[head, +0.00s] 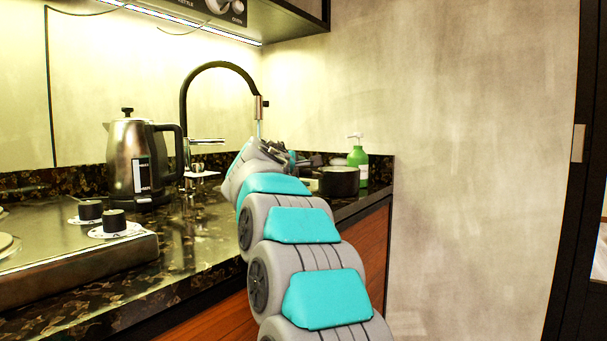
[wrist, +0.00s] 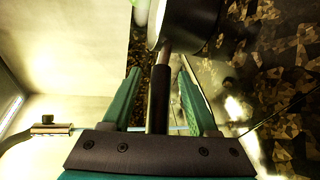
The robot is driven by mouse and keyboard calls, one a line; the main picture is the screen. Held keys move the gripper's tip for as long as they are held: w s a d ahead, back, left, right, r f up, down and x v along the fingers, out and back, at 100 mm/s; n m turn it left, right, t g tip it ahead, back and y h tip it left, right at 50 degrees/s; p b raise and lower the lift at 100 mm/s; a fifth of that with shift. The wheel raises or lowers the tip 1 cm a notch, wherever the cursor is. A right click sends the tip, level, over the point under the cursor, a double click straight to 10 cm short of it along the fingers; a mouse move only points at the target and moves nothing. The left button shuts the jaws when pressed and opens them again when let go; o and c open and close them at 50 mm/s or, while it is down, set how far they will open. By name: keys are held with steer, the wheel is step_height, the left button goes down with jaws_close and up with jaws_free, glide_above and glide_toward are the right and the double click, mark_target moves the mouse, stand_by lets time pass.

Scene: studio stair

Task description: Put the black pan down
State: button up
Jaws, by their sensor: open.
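The black pan (head: 340,182) is at the far right end of the dark counter, beside the green soap bottle. It appears upright and level, but my arm hides part of it and its handle in the head view. In the wrist view the pan (wrist: 192,22) is at the top, with its dark handle (wrist: 160,95) running down between my two teal fingers. My gripper (wrist: 160,85) is open around the handle, with a visible gap on each side. In the head view my gripper (head: 291,160) is small and partly hidden behind my wrist.
The green soap bottle (head: 358,163) stands just behind the pan. A black tap (head: 184,110) arches over the counter left of my arm. A steel kettle (head: 130,165) and a stove with knobs (head: 113,222) stand further left. A wall (head: 470,150) closes the right side.

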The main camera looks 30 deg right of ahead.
steer(key=shift+r, duration=0.15)
steer(key=v, duration=1.2)
